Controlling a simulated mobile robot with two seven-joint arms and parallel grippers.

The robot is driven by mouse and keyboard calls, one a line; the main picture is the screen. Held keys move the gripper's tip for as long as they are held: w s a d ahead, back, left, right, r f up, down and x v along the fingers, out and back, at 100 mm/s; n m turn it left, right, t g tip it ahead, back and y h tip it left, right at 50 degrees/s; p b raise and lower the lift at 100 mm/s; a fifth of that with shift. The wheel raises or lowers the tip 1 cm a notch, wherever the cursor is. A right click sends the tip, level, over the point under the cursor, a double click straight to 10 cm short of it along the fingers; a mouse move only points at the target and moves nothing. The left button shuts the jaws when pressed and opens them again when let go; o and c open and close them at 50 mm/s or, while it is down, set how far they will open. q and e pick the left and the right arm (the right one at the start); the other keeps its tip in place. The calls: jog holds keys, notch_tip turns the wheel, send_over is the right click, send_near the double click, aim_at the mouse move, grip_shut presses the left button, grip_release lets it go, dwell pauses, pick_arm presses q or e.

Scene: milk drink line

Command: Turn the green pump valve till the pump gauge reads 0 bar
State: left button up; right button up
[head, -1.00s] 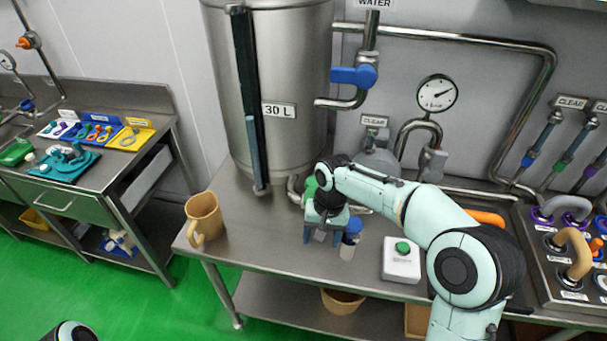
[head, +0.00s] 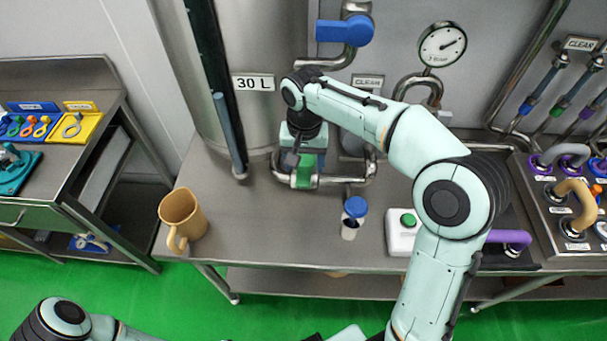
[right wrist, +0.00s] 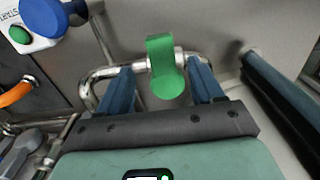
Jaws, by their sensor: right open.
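The green pump valve (head: 305,172) sits on a low steel pipe at the foot of the tank. In the right wrist view its green handle (right wrist: 166,72) lies between my two blue fingers. My right gripper (head: 309,156) is open around the handle, one finger on each side (right wrist: 163,78); I see no clear contact. The round gauge (head: 442,45) hangs on the wall to the right; its needle points to the upper right, and its numbers are too small to read. My left arm shows at the bottom left, its gripper out of view.
The steel tank (head: 238,70) stands close behind the valve. A blue-handled valve (head: 345,30) is above.

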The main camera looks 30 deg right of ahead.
aim_at(304, 177)
notch_tip(304, 177, down, 5)
jog(key=shift+w+f, duration=0.1)
dwell(0.3)
grip_shut()
